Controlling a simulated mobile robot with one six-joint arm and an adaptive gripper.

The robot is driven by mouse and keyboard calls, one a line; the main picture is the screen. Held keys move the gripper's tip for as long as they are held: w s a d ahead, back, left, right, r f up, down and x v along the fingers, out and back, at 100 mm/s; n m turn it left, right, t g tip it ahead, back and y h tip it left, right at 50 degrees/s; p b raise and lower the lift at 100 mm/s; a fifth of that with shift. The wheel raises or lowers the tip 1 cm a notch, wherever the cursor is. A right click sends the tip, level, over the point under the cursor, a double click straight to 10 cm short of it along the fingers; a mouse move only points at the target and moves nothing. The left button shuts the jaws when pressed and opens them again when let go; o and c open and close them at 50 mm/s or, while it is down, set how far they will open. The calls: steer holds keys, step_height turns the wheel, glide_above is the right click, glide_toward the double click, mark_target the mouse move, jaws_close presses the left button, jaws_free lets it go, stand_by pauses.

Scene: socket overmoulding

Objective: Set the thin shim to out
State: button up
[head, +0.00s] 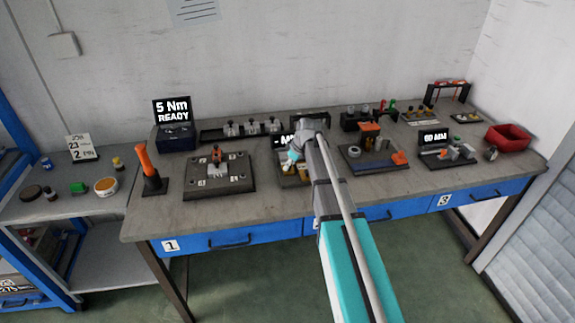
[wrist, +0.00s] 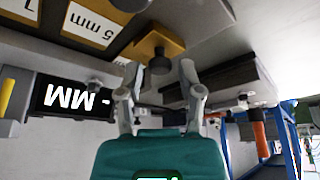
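A yellow shim-like block with a dark round knob (wrist: 159,62) shows in the wrist view, which looks upside down. I cannot tell whether it is the thin shim. A label reading "5 mm" (wrist: 93,24) lies beside it, and another label is cut off at the picture edge. My gripper (wrist: 159,72) is open, its two fingers spread on either side of the knob with gaps visible. In the head view my gripper (head: 293,157) is over the station with the "- MM" display (head: 285,141); my arm hides much of that station.
The "- MM" display also shows in the wrist view (wrist: 72,97). Left of the station is a dark fixture plate (head: 205,187), with an orange-handled tool (head: 147,165) beyond it. Right are a blue-edged fixture (head: 375,165), a "60 MM" gauge (head: 435,138) and a red bin (head: 508,138).

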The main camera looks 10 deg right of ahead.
jaws_close()
steer(key=shift+s, duration=2.5)
steer(key=shift+o, duration=2.2)
jaws_free()
steer(key=shift+w, duration=0.1)
